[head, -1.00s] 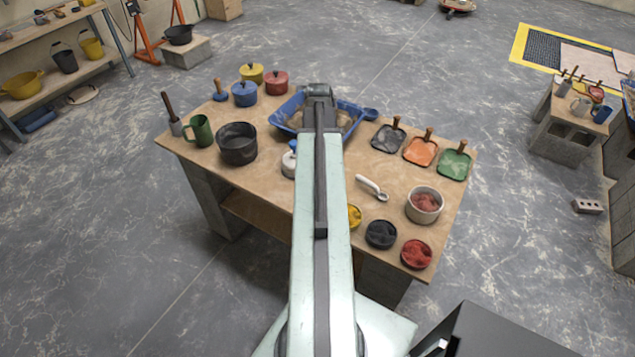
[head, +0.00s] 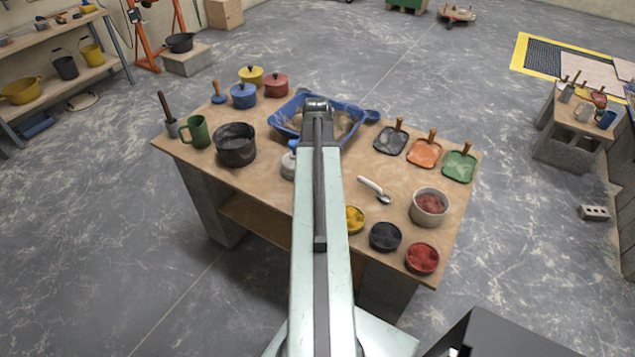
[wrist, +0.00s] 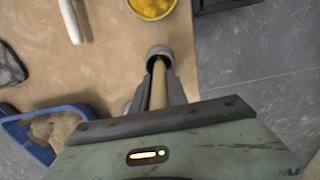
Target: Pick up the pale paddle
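In the wrist view a pale tan stick (wrist: 158,88), which looks like the pale paddle's handle, runs between the two fingers of my gripper (wrist: 160,80). Its far end meets a round grey rim (wrist: 160,52), which looks like a holder. The fingers lie close along both sides of the stick; I cannot tell whether they press on it. In the head view my arm hides the gripper, the stick and the holder.
A blue tray (head: 281,122) of mortar lies near the gripper. A yellow bowl (wrist: 151,6), a white-handled spoon (head: 374,188) and a black pot (head: 236,152) stand around. Several coloured tubs and flat pans fill the table (head: 400,175).

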